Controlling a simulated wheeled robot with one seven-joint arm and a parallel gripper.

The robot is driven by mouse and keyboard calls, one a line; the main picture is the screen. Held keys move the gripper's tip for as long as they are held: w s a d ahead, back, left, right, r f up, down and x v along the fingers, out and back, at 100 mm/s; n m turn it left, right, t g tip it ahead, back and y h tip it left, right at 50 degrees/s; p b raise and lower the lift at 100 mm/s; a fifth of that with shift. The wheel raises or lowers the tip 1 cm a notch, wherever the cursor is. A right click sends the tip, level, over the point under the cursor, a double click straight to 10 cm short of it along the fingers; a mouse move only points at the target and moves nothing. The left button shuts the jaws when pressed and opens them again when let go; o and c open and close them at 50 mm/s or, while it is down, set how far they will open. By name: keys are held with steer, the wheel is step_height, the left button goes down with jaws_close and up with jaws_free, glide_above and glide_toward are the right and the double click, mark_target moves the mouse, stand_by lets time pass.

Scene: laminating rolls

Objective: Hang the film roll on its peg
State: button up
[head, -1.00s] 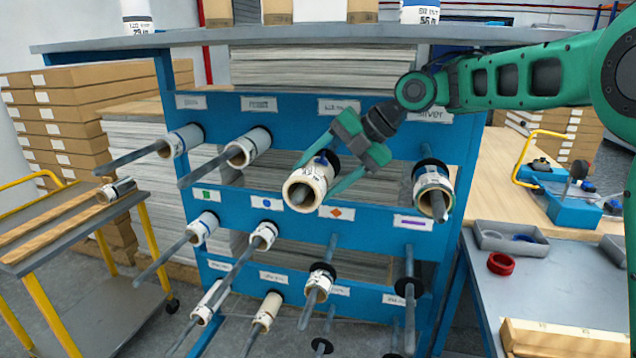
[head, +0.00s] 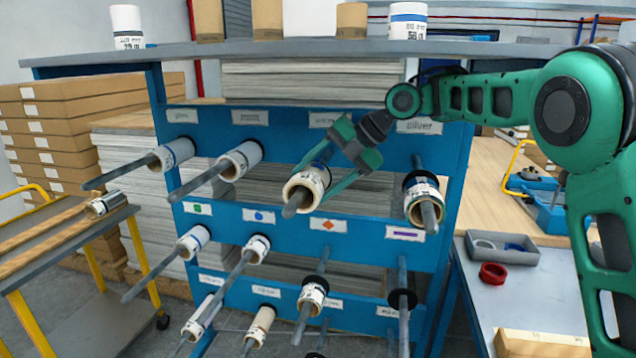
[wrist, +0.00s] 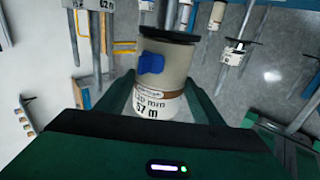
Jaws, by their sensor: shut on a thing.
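The film roll (head: 306,186) is pale, with an open core facing me. My gripper (head: 312,188) is shut on the roll from above and behind, one finger on each side. In the wrist view the roll (wrist: 162,70) shows a blue patch, a brown band and a printed label, with a black disc at its far end. My gripper (wrist: 160,100) hides part of its sides.
The blue rack (head: 290,232) has several other pegs. Neighbouring rolls are a white one (head: 240,160) at left and a silver-labelled one (head: 421,200) at right. A trolley (head: 60,240) stands left; a bench with a red ring (head: 492,274) stands right.

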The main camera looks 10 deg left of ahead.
steer(key=o, duration=1.6)
